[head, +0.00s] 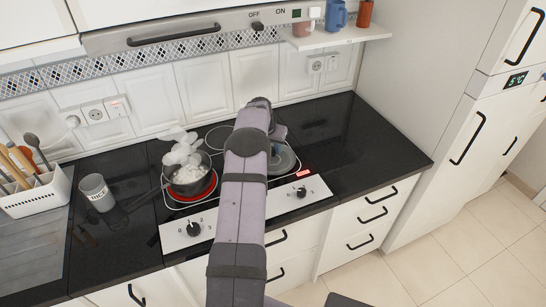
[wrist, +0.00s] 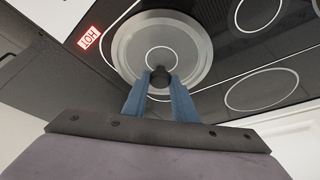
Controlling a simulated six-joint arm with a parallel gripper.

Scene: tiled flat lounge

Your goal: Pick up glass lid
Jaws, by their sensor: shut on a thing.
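The glass lid (wrist: 130,45) is a round, greyish disc with a pale rim and a dark central knob (wrist: 160,77). In the wrist view, the two blue fingers of my gripper (wrist: 161,84) are shut on the knob, one on each side. In the head view, the lid (head: 284,160) shows partly to the right of my arm, over the right side of the hob; my arm hides the rest of it and most of the gripper. I cannot tell whether the lid touches the hob surface.
A steaming pot (head: 189,180) stands on a glowing red burner left of my arm. A red HOT sign (wrist: 89,38) is lit on the hob. A grey cup (head: 97,192) and a white utensil holder (head: 40,193) stand farther left. The black counter (head: 366,137) on the right is clear.

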